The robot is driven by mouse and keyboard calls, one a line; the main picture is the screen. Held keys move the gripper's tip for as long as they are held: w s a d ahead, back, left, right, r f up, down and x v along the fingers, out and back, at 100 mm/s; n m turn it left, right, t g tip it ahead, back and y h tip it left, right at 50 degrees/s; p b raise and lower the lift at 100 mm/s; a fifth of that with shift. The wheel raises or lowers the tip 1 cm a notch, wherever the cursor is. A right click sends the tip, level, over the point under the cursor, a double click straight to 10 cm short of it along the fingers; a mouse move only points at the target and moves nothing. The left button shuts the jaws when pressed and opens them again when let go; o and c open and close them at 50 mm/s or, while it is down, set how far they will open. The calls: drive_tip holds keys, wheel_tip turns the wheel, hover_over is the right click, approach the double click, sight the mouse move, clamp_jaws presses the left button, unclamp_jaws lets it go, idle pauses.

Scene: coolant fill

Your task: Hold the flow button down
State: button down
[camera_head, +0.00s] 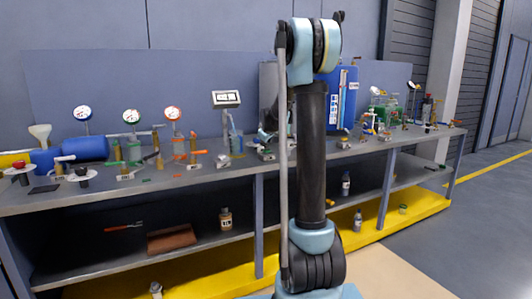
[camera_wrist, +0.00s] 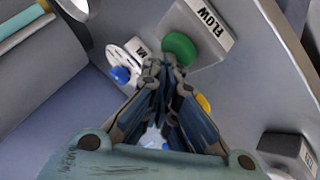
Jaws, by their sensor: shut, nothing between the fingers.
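The flow button (camera_wrist: 179,46) is a round green cap on a grey box, beside a white label reading FLOW (camera_wrist: 209,20), in the upper middle of the wrist view. My gripper (camera_wrist: 166,62) is shut and empty, its fingertips pointing at the button. The tips overlap the button's lower left edge in the picture; I cannot tell whether they touch or press it. In the head view my arm stands in front of the bench and the gripper and button cannot be made out.
In the wrist view a blue knob (camera_wrist: 120,74) on a white plate lies left of the tips, and a yellow part (camera_wrist: 203,102) shows right of the fingers. A dark labelled box (camera_wrist: 284,149) is at lower right. The long bench (camera_head: 215,172) carries several gauges and valves.

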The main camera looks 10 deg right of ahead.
sight(265, 150)
drive_tip(key=shift+r, duration=0.9)
drive_tip(key=shift+r, duration=2.55)
drive_tip(key=shift+s, duration=0.1)
drive_tip(key=s+f+m+g, duration=0.2)
drive_tip(key=s+f, duration=0.1)
drive_tip(key=s, duration=1.2)
drive_tip(key=s+f+m+g, duration=0.2)
drive_tip(key=s+f, duration=0.1)
drive_tip(key=s, duration=1.2)
drive_tip(key=s+f+m+g, duration=0.1)
drive_tip(key=s+f, duration=0.4)
drive_tip(key=s, duration=0.3)
drive_tip(key=s+f+m+g, duration=0.1)
drive_tip(key=s+f+m, duration=0.1)
drive_tip(key=s+f, duration=0.3)
drive_tip(key=s+f+m+g, duration=0.1)
drive_tip(key=s+f, duration=0.4)
drive_tip(key=s, duration=0.8)
drive_tip(key=shift+d+f+m, duration=0.35)
drive_tip(key=shift+f+m, duration=0.05)
